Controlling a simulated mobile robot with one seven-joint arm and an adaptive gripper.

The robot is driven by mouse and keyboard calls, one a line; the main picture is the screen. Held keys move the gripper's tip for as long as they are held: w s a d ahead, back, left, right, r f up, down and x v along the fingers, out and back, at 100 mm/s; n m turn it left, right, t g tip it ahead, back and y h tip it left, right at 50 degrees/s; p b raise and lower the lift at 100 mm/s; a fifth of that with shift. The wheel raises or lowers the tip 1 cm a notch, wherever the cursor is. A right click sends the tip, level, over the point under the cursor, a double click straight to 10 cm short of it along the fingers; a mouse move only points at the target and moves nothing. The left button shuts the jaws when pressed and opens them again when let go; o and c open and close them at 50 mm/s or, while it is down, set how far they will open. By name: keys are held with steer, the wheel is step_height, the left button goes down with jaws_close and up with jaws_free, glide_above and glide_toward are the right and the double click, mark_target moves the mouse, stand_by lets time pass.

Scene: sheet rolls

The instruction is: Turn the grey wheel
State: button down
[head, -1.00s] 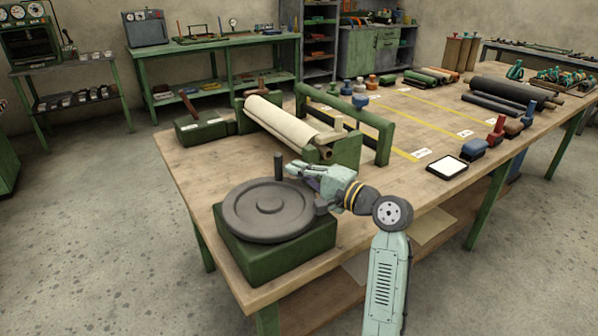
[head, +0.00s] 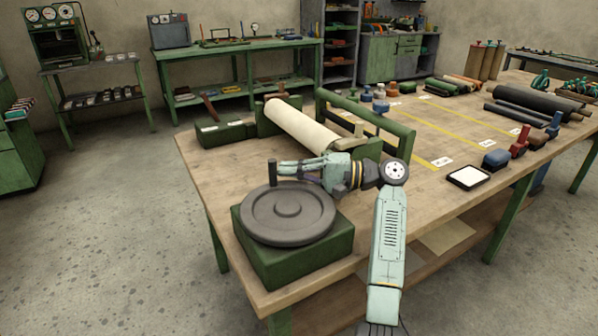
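The grey wheel (head: 300,228) lies flat on top of a green block (head: 300,262) at the table's near left corner. A dark upright handle peg (head: 272,169) stands near its far edge, a little left of the hub. My gripper (head: 280,168) reaches in from the right, low over the wheel's far side, with its fingertips at the peg. I cannot tell whether the fingers are around the peg or only beside it, or how far apart they are.
Behind the wheel stands a green frame (head: 398,140) with a cream sheet roll (head: 300,127). A white pad (head: 468,177), stampers and dark rolls (head: 541,101) lie to the right. Bare tabletop (head: 212,163) shows left of the wheel.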

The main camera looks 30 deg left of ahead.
steer(key=shift+s+a+n+g+h, duration=0.4)
steer(key=shift+a+n+g+h, duration=0.25)
steer(key=shift+g, duration=0.45)
steer(key=shift+d+n, duration=0.1)
steer(key=shift+n, duration=0.15)
